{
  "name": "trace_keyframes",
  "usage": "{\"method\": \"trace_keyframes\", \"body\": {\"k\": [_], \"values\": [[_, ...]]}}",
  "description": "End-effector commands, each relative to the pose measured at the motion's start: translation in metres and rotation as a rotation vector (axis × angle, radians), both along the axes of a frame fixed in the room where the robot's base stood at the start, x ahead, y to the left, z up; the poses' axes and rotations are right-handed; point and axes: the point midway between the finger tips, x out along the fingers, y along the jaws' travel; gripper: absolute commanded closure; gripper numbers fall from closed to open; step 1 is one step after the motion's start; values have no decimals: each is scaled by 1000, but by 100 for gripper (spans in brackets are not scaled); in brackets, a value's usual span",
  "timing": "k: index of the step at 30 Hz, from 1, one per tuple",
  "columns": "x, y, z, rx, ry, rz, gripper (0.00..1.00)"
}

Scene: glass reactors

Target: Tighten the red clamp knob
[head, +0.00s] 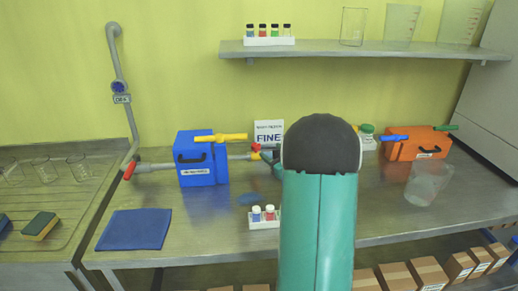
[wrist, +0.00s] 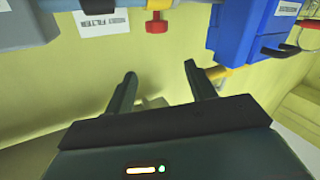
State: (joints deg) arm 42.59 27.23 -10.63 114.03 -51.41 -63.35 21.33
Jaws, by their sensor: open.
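In the head view a red part (head: 256,147), probably the same knob, sits at the right end of the blue unit's pipe, partly hidden by my arm. My gripper (wrist: 160,72) is open and empty, its two dark fingers apart. The knob lies beyond the fingertips in the picture, not between them. In the head view my arm hides most of the gripper.
The blue unit (head: 199,160) with a yellow handle (head: 221,138) stands left of my arm. A vial rack (head: 263,222) and blue cloth (head: 134,229) lie on the bench. An orange unit (head: 418,143) and a clear beaker (head: 428,183) stand at right.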

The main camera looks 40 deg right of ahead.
Motion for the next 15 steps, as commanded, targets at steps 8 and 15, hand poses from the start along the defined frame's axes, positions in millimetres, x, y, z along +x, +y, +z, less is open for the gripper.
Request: {"method": "trace_keyframes", "body": {"k": [8, 15], "values": [[-22, -15, -34, 200, -74, 83, 45], [7, -16, -34, 200, -74, 85, 45]]}}
